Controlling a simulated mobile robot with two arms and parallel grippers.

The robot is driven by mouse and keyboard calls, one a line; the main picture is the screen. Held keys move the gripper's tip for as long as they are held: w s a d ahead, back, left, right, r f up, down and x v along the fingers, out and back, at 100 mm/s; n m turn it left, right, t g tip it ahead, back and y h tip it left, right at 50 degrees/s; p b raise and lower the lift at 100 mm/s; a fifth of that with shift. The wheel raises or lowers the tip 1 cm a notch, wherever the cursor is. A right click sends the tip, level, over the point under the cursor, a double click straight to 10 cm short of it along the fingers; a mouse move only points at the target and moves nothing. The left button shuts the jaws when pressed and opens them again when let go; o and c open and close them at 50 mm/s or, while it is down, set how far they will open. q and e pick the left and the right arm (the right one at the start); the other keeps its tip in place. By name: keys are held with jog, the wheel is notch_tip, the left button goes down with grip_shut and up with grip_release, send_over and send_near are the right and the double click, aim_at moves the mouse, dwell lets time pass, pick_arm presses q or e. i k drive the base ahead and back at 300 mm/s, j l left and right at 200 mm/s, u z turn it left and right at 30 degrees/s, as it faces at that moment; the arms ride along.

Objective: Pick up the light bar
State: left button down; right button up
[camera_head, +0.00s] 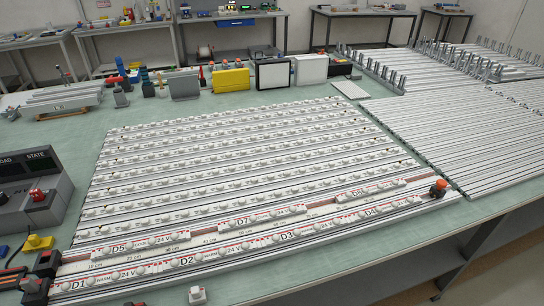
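Several white light bars with rows of round domes lie side by side on the green table (330,290). The front row carries labels D1 to D4; the D2 section (205,259) is near its middle. Just behind it sit shorter labelled pieces: D5 (140,245) at left, D7 (262,217) in the middle and one more (370,191) at right. Behind these, long unlabelled light bars (240,150) fill the middle of the table. The picture does not show which bar is meant. Neither of my grippers is in view.
A grey control box with STATE display (28,185) stands at left. An orange-topped part (439,187) sits at the front row's right end. Bare metal profiles (470,130) fill the right side. A yellow box (230,80) and panels line the back. Some front table edge is clear.

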aim_at(288, 236)
jog(key=k+l+u, duration=0.35)
jog(key=l, duration=0.15)
jog(key=k+l+u, duration=0.35)
jog(key=z, duration=1.25)
jog(key=j+z, duration=0.2)
jog(key=j, duration=0.2)
jog(key=k+j+z, duration=0.2)
jog(key=j, duration=0.2)
jog(key=j+z, duration=0.2)
jog(key=j, duration=0.2)
jog(key=k+j+z, duration=0.2)
jog(key=j, duration=0.2)
jog(key=k+j+z, duration=0.2)
jog(key=j, duration=0.15)
jog(key=i, duration=0.05)
